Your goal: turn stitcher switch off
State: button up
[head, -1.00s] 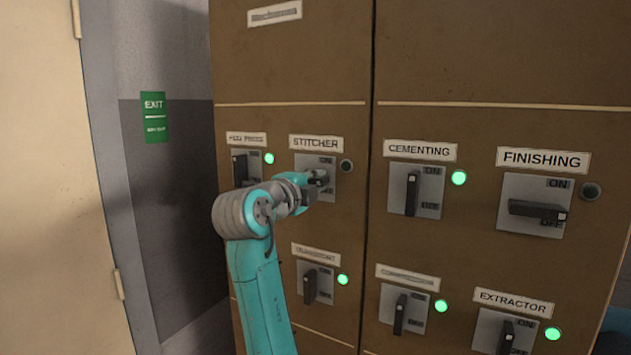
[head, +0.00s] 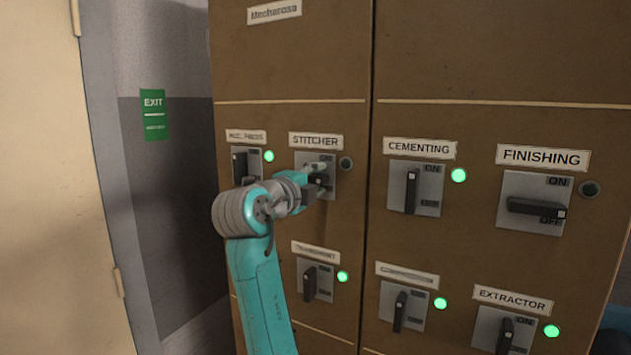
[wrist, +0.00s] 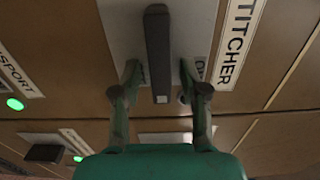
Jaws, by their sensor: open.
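The stitcher switch is a grey plate with a dark lever under the STITCHER label (head: 316,141). My gripper partly covers it in the head view. The lamp (head: 346,164) beside it is dark. In the wrist view the stitcher lever (wrist: 158,50) lies between my fingers, crosswise to the panel's upright direction, with a pale mark at its near end. My gripper (wrist: 160,76) is open, one finger on each side of the lever, with a visible gap on both sides. It also shows at the switch in the head view (head: 318,174).
The neighbouring switch (head: 240,165) at left, the cementing switch (head: 411,190) and the extractor switch (head: 505,335) have green lamps lit. The finishing switch (head: 537,208) has a crosswise lever and a dark lamp. A pale door (head: 60,180) stands at left.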

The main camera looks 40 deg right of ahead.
jog(key=shift+a, duration=0.1)
jog(key=v, duration=1.1)
jog(key=shift+s+a, duration=0.15)
jog(key=shift+a, duration=0.25)
